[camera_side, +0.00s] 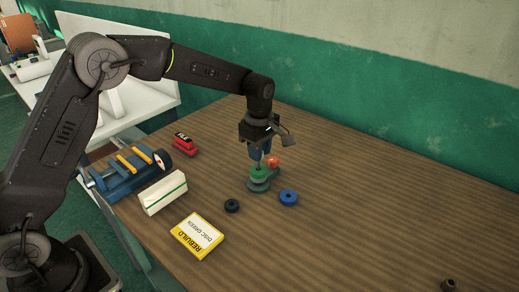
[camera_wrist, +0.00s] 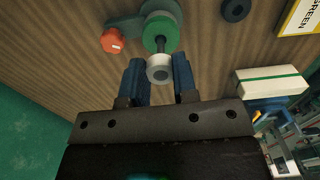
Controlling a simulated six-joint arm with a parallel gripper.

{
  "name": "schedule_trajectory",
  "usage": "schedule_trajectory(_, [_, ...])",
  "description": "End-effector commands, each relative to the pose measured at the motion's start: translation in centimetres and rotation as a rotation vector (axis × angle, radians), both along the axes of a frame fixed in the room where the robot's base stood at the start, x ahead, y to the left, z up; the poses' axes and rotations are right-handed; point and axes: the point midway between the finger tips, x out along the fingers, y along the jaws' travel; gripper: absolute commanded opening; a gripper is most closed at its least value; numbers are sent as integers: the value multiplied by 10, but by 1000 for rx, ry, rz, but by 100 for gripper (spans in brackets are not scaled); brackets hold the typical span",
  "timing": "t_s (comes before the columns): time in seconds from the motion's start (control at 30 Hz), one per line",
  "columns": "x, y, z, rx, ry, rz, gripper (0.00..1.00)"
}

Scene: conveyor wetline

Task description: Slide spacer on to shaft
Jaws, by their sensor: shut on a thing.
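My gripper (camera_wrist: 160,72) is shut on a small pale grey ring, the spacer (camera_wrist: 160,61), which sits between its two blue fingers in the wrist view. In the side view my gripper (camera_side: 262,153) points down just above the shaft stand, and the spacer cannot be made out there. A green disc (camera_side: 258,171) is on the stand above its grey base (camera_side: 259,184); the disc also shows in the wrist view (camera_wrist: 160,32), just beyond the spacer. The thin shaft (camera_side: 258,160) rises above the disc. I cannot tell whether the spacer is around it.
An orange-red knob (camera_side: 272,160) is close beside the stand. A blue ring (camera_side: 288,198) and a black ring (camera_side: 232,206) lie in front. A yellow-edged "REBUILD DISC GREEN" card (camera_side: 198,236), white box (camera_side: 163,193), red block (camera_side: 185,145) and blue fixture (camera_side: 128,172) are leftward. The right side is mostly clear.

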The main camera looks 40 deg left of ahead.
Motion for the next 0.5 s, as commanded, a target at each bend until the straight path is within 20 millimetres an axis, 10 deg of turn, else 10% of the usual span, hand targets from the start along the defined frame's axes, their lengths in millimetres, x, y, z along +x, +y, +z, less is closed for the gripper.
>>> schedule_trajectory(0.5, [0, 0, -12, 0, 2, 0, 4])
